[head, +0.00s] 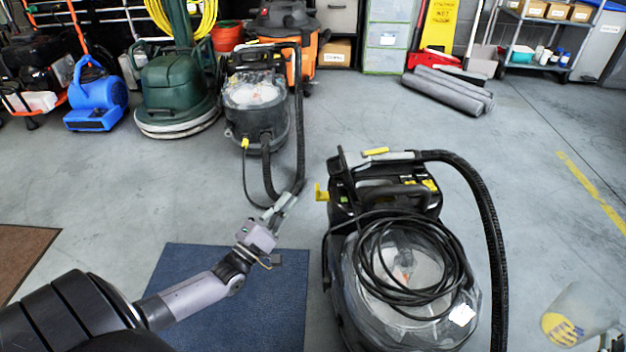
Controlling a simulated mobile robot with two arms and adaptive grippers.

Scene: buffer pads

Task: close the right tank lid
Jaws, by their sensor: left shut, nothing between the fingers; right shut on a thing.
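A black machine (385,195) stands in the front centre, with a clear domed tank lid (455,265) under a coil of black cable. The lid looks down on its tank, but the coil partly hides it. A second machine (262,125) stands behind, left of centre, with a clear dome on top. My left gripper (287,201) is shut and empty, in front of the rear machine and left of the front one. At the bottom right edge, a small part of my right gripper (605,342) shows against a tilted translucent container (590,300) with a yellow label; it is shut on this container.
A blue mat (190,300) lies under my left arm, and a brown mat (25,250) at the left edge. A black hose (490,220) arches down the front machine's right side. Grey rolls (448,90) lie at the back. The floor right of the hose is mostly clear.

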